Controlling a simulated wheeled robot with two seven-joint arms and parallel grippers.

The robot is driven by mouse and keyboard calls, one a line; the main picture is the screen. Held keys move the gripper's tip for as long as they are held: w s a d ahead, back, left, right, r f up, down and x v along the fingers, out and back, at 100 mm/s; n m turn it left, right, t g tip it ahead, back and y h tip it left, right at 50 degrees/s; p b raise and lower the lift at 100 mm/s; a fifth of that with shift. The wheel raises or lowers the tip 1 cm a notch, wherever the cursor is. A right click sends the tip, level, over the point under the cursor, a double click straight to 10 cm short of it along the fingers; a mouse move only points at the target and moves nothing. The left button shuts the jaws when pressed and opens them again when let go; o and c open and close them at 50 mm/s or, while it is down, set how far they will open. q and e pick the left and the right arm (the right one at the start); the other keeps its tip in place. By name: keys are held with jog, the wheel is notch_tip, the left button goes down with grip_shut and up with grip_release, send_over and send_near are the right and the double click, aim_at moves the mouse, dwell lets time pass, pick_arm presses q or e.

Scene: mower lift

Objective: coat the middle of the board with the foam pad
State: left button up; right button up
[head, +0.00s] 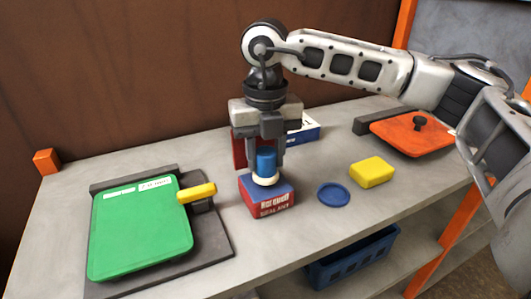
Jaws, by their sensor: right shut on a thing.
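My right gripper (266,163) points straight down and is shut on the blue handle (266,156) of a round pad with a cream foam underside (265,179). The pad is upright, at the top of a red and blue box (270,205); I cannot tell whether it touches the box. A green board (138,232) lies at the left on a dark base, with a yellow-handled clamp (198,193) at its right edge. Its surface looks plain green apart from white labels along the far edge. My left gripper is not in view.
A blue disc (333,194) and a yellow block (372,172) lie right of the box. An orange plate with a black knob (410,134) is at the back right. A blue and white box (303,131) stands behind the gripper. A blue crate (350,262) sits on the shelf below.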

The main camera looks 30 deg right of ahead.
aim_at(266, 150)
jog(key=shift+f+b, duration=0.35)
jog(key=shift+f, duration=0.1)
dwell(0.3)
jog(key=shift+f, duration=0.1)
dwell(1.1)
notch_tip(266, 150, up, 2)
jog(key=shift+r+p, duration=0.1)
jog(key=shift+p, duration=0.45)
jog(key=shift+r+p, duration=1.55)
jog(key=shift+r, duration=0.95)
